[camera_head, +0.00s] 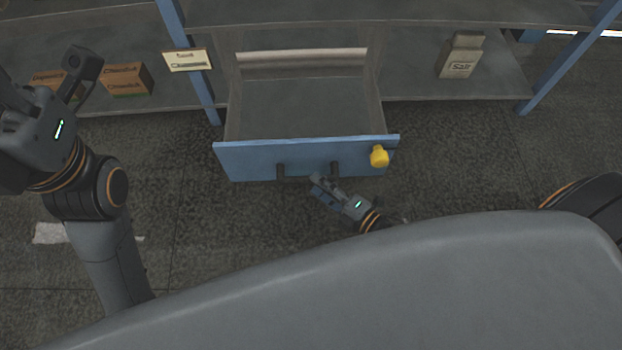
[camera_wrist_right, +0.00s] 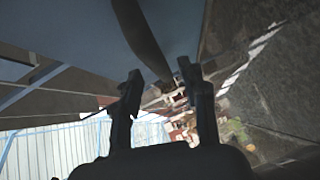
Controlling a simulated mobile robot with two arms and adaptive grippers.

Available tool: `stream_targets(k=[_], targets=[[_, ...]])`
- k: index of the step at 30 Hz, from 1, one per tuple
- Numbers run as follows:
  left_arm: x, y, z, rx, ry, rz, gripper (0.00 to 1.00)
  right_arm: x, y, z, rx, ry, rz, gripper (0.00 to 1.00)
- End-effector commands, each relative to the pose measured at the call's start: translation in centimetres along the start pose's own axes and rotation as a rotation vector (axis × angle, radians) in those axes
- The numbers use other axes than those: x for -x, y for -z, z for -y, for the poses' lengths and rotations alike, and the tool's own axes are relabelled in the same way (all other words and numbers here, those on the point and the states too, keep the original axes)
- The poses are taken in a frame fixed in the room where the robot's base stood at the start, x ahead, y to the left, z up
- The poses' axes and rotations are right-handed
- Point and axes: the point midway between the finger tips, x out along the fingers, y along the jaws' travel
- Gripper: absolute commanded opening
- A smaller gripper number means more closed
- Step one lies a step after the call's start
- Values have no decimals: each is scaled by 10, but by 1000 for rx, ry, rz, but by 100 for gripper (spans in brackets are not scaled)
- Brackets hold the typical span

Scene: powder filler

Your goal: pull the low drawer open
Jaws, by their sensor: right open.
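The low drawer (camera_head: 300,158) has a blue front and stands pulled out from the shelf unit, its grey empty inside showing. A dark handle (camera_head: 281,173) is on its front, and a yellow knob-like piece (camera_head: 379,156) is at the front's right end. My right gripper (camera_head: 319,184) is at the right part of the handle. In the right wrist view, the dark handle bar (camera_wrist_right: 142,38) runs toward the gap between the open fingers of my right gripper (camera_wrist_right: 159,73); contact cannot be told. My left gripper (camera_head: 30,135) is at the left, its fingertips not clearly visible.
Brown boxes (camera_head: 126,79) sit on the shelf at the left. A container labelled Salt (camera_head: 461,56) stands on the shelf at the right. A label card (camera_head: 187,60) is by the blue post (camera_head: 206,97). The dark floor in front of the drawer is clear at the left.

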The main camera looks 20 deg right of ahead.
Motion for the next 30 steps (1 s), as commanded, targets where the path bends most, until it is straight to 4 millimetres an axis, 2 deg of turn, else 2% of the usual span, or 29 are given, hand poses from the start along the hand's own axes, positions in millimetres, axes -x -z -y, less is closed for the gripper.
stream_targets(k=[1, 6, 12, 17, 30], targets=[[0, 0, 0, 0, 0, -1, 40, 14, 0, 1, -1, 4, 0, 43], [0, 0, 0, 0, 0, -1, 40, 49, 1, 2, -1, 4, 0, 43], [0, 0, 0, 0, 0, -1, 40, 75, 0, 0, 0, 1, 0, 43], [0, 0, 0, 0, 0, -1, 40, 82, 0, 0, 0, 0, 0, 43], [0, 1, 0, 0, 0, -2, 40, 81, 0, 0, 0, 0, 0, 43]])
